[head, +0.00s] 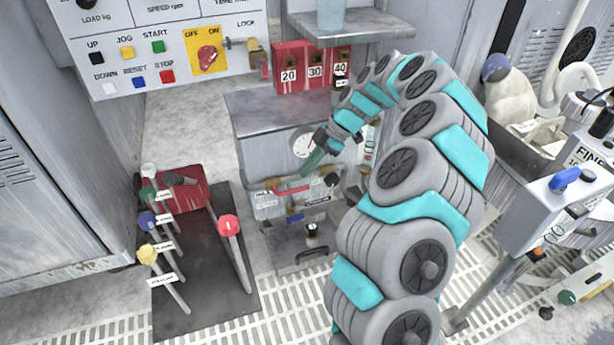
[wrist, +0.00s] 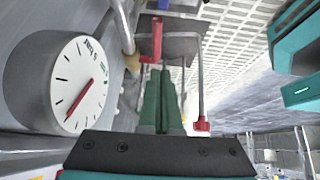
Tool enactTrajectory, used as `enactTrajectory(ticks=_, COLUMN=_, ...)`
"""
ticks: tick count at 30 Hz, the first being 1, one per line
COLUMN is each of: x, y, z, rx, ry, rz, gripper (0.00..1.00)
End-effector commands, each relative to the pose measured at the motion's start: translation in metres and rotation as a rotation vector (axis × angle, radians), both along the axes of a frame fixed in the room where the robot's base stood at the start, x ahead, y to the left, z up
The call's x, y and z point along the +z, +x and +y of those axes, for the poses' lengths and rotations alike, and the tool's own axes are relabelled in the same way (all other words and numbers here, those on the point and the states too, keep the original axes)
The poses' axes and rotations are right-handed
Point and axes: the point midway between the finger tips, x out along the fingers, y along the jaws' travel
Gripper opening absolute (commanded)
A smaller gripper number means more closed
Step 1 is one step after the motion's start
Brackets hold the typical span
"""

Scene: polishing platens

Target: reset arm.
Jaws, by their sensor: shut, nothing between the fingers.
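My gripper (head: 311,163) hangs at the end of my grey and teal arm, in front of a grey cabinet in the middle of the head view. Its green fingers also show in the wrist view (wrist: 161,95), pressed together with nothing between them. A round white gauge (head: 303,145) is close beside the gripper. It shows large at the left in the wrist view (wrist: 79,84), with a red needle. A red handle (head: 291,189) on the pipework lies just below the fingertips; I cannot tell whether they touch it.
Levers with coloured knobs, one red (head: 228,224), stand on a dark plate at the lower left. A control panel (head: 165,50) and red numbered blocks (head: 311,66) are behind. A grey shelf (head: 350,25) juts out above. A console with a blue handle (head: 566,178) is right of my arm.

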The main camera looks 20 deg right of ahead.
Motion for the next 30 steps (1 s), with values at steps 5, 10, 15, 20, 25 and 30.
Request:
enactTrajectory(ticks=5, x=0.029, y=0.0, z=-0.02, rx=-0.002, ry=-0.002, rz=-0.003, gripper=0.0)
enactTrajectory(ticks=10, x=0.053, y=-0.001, z=-0.036, rx=-0.002, ry=-0.003, rz=-0.003, gripper=0.0)
enactTrajectory(ticks=15, x=0.065, y=-0.003, z=-0.043, rx=0.001, ry=-0.001, rz=-0.001, gripper=0.0)
enactTrajectory(ticks=20, x=0.068, y=-0.004, z=-0.045, rx=0.001, ry=-0.001, rz=0.0, gripper=0.0)
enactTrajectory(ticks=25, x=0.081, y=-0.01, z=-0.028, rx=-0.011, ry=-0.003, rz=0.025, gripper=0.0)
enactTrajectory(ticks=30, x=0.113, y=-0.036, z=0.017, rx=-0.064, ry=-0.024, rz=0.103, gripper=0.0)
